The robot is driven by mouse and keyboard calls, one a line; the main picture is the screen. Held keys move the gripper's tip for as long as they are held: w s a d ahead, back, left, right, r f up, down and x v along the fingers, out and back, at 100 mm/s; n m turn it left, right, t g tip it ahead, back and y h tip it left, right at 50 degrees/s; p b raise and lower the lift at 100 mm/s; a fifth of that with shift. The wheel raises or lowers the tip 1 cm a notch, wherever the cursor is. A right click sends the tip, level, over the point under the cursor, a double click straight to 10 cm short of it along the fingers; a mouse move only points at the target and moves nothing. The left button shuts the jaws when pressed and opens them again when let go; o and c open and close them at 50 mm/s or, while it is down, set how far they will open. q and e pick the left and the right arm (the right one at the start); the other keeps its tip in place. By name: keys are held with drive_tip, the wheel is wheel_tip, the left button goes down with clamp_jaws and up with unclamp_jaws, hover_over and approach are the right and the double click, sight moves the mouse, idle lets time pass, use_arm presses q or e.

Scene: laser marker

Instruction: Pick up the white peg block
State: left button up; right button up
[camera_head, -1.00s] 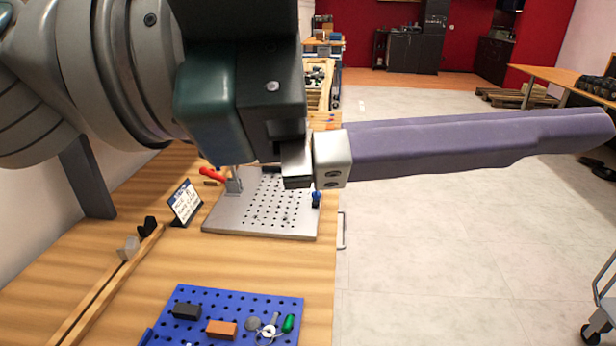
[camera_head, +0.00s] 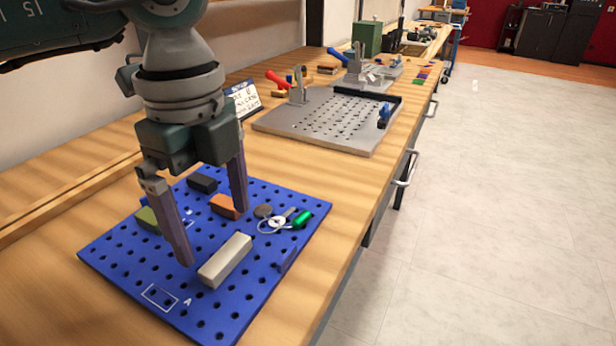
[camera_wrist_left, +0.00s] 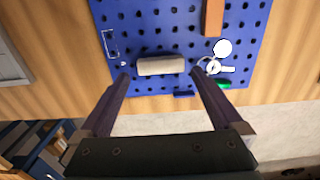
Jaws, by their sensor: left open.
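The white peg block (camera_head: 225,260) lies on the front part of the blue pegboard (camera_head: 118,258). My left gripper (camera_head: 213,236) points down over the board, open, its two purple fingers spread apart. In the left wrist view the white peg block (camera_wrist_left: 161,65) sits crosswise between and just beyond the fingertips of my left gripper (camera_wrist_left: 160,76). Nothing is held, and the fingers do not visibly touch the block. My right gripper is not in view.
An orange block (camera_head: 226,206), a black block (camera_head: 202,183), an olive block (camera_head: 149,219) and keys with a green tag (camera_head: 303,219) lie on the pegboard. A grey perforated plate (camera_head: 330,118) stands farther back. A wooden rail (camera_head: 60,200) runs along the left.

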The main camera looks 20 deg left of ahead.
sight(226, 254)
use_arm(q)
drive_tip(key=f, duration=0.4)
drive_tip(key=shift+d+f, duration=0.2)
drive_tip(key=shift+f, duration=0.2)
drive_tip(key=shift+c, duration=0.2)
drive_tip(key=c, duration=1)
drive_tip(key=shift+o, duration=0.2)
drive_tip(key=shift+r, duration=0.15)
